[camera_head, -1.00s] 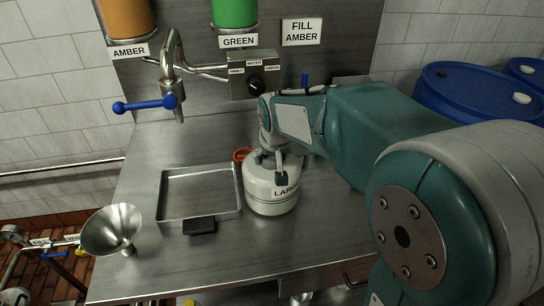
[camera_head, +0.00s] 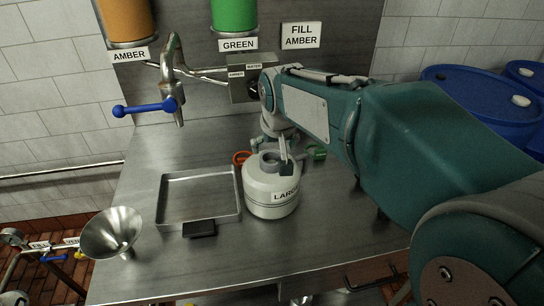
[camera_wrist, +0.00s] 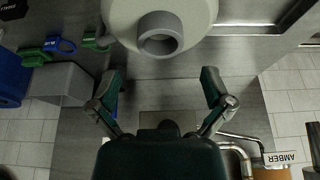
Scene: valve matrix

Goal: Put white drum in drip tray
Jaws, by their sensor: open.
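The white drum (camera_head: 268,198), labelled LARGE, stands upright on the metal bench just right of the drip tray. The drip tray (camera_head: 199,220) is a shallow, empty metal tray with a dark block at its front edge. The drum's round grey neck (camera_wrist: 160,35) lies just beyond the fingertips. Contact with the drum cannot be told.
A metal funnel (camera_head: 111,231) is left of the tray. A spout with a blue-handled valve (camera_head: 152,106) hangs above the bench behind the tray. An orange object (camera_head: 241,157) and a green object (camera_head: 317,152) are near the drum.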

